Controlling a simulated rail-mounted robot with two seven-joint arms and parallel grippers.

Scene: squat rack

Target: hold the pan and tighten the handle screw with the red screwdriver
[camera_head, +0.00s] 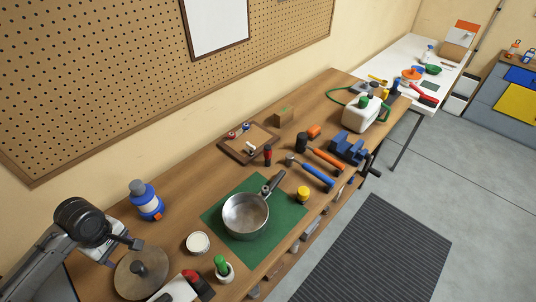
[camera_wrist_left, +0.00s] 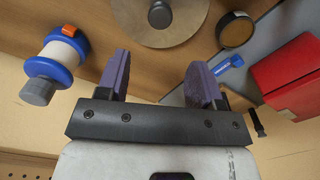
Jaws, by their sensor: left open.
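The metal pan (camera_head: 246,214) lies on a green mat (camera_head: 284,222) on the workbench, its handle pointing up and right. The handle screw is too small to make out. A red and black screwdriver (camera_head: 267,155) is just beyond the mat, beside a wooden tray. My left gripper (camera_head: 120,253) is open and empty at the lower left, well apart from the pan and screwdriver. Its spread purple fingers show in the left wrist view (camera_wrist_left: 158,78), with nothing between them. My right gripper is not in view.
Orange and blue handled tools (camera_head: 315,174) and a blue vise (camera_head: 347,148) lie right of the pan. A pegboard wall (camera_head: 120,80) stands behind.

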